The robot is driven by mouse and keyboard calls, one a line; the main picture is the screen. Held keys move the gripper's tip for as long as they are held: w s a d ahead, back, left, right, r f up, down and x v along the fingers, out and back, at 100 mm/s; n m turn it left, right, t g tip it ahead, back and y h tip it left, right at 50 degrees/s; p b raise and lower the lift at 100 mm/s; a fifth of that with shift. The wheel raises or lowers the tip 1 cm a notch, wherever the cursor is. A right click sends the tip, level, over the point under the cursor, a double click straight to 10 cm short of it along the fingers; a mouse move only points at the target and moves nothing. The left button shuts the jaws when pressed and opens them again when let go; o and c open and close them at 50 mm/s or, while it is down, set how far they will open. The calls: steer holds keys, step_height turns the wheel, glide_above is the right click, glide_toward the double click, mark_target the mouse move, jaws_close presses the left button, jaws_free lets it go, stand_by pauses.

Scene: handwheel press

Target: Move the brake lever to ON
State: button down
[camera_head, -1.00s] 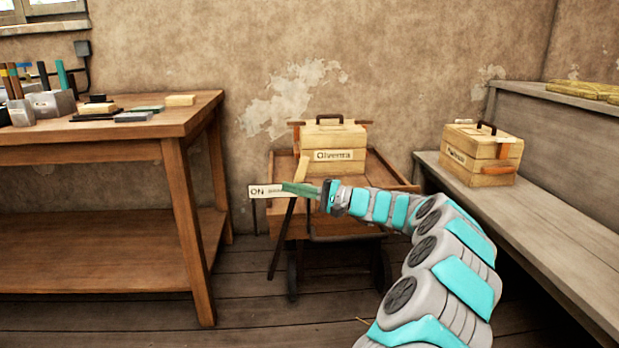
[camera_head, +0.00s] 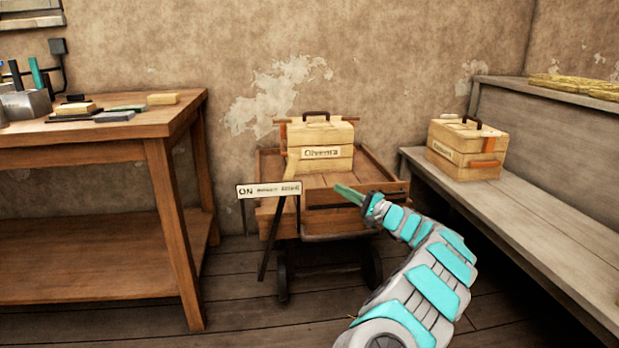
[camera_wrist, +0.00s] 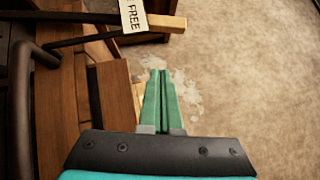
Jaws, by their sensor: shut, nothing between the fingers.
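The brake lever is a dark slanting bar (camera_head: 271,238) at the front left of a wooden cart. Its pale wooden handle (camera_head: 291,168) rises just above the right part of a white sign (camera_head: 268,189). ON is at the sign's left end; the right end is too small to read there. In the wrist view the handle (camera_wrist: 165,22) lies beside the end of the sign (camera_wrist: 133,14) marked FREE. My gripper (camera_head: 349,193) has green fingers, shut and empty, to the right of the lever and apart from it. The fingers (camera_wrist: 160,75) also show in the wrist view.
The cart (camera_head: 375,170) carries a labelled wooden box (camera_head: 320,135). A workbench (camera_head: 150,130) with small blocks stands at left. A bench (camera_head: 520,195) with another box (camera_head: 465,150) stands at right. Floor is open between workbench and cart.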

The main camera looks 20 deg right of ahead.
steer(key=s+a+x, duration=0.1)
steer(key=a+x, duration=0.1)
steer(key=x, duration=1)
steer(key=shift+a+r+p, duration=0.3)
steer(key=shift+a+r, duration=0.1)
steer(key=shift+w+a, duration=0.1)
steer(key=shift+w, duration=0.05)
